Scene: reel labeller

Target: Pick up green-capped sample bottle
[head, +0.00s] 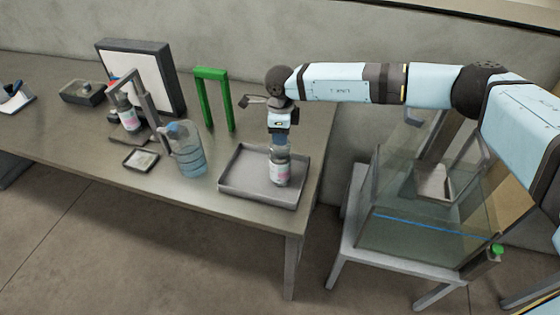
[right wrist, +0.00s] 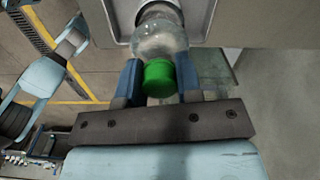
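The sample bottle (head: 280,173) has a clear body and a pink and white label. It is upright over a grey tray (head: 232,188) near the right end of the table. In the right wrist view its green cap (right wrist: 159,78) and clear shoulder (right wrist: 158,40) show. My right gripper (head: 280,143) points down from above the bottle. Its two blue fingers (right wrist: 159,82) flank the cap closely, with no clear gap on either side, and look shut on it. I cannot tell whether the bottle's base touches the tray. My left gripper is not in view.
Left of the tray stand a large clear bluish jug (head: 187,155), a green arch (head: 215,98) and another labelled bottle (head: 128,117) by a grey frame. A glass tank (head: 410,220) on a stand is to the right, below my right arm.

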